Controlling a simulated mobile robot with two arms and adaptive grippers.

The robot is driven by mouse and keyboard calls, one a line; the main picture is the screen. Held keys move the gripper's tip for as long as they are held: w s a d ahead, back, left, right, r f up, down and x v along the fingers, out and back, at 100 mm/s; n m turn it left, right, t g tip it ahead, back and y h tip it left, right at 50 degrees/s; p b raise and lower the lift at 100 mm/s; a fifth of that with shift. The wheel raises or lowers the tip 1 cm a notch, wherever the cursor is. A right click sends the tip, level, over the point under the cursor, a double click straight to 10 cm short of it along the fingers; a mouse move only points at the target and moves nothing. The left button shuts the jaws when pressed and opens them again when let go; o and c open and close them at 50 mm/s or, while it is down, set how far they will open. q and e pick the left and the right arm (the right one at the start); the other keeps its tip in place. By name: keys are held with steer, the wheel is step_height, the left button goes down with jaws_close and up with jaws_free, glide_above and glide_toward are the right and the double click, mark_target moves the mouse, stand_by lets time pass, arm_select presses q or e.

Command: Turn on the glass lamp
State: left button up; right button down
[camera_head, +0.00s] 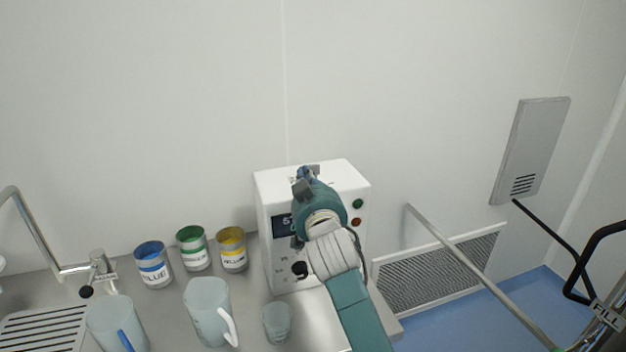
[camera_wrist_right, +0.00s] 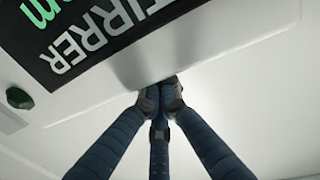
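No glass lamp can be made out in either view. A white machine (camera_head: 277,195) stands against the wall, with a green button (camera_head: 358,204) and a red button (camera_head: 357,221) on its front. My right gripper (camera_head: 306,176) is at the machine's upper part, and my arm hides much of its front. In the right wrist view, the fingers (camera_wrist_right: 160,97) are drawn together, their tips close to the white casing; contact is unclear. A black panel (camera_wrist_right: 105,38) with white letters "IRRER" and a dark green button (camera_wrist_right: 19,98) also show there. My left gripper is out of view.
Blue (camera_head: 153,264), green (camera_head: 194,248) and yellow (camera_head: 232,250) paint cans stand left of the machine. A pitcher (camera_head: 207,305), a small cup (camera_head: 277,322) and another pitcher (camera_head: 115,322) are in front. A tap (camera_head: 45,240) is at left. A metal rail (camera_head: 480,275) runs at right.

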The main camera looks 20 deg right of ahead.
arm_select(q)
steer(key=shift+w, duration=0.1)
arm_select(e)
steer(key=shift+w, duration=0.15)
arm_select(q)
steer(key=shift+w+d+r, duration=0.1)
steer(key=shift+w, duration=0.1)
arm_select(e)
steer(key=shift+f, duration=0.1)
stand_by(1.0)
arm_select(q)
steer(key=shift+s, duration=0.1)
arm_select(e)
steer(key=shift+f, duration=0.1)
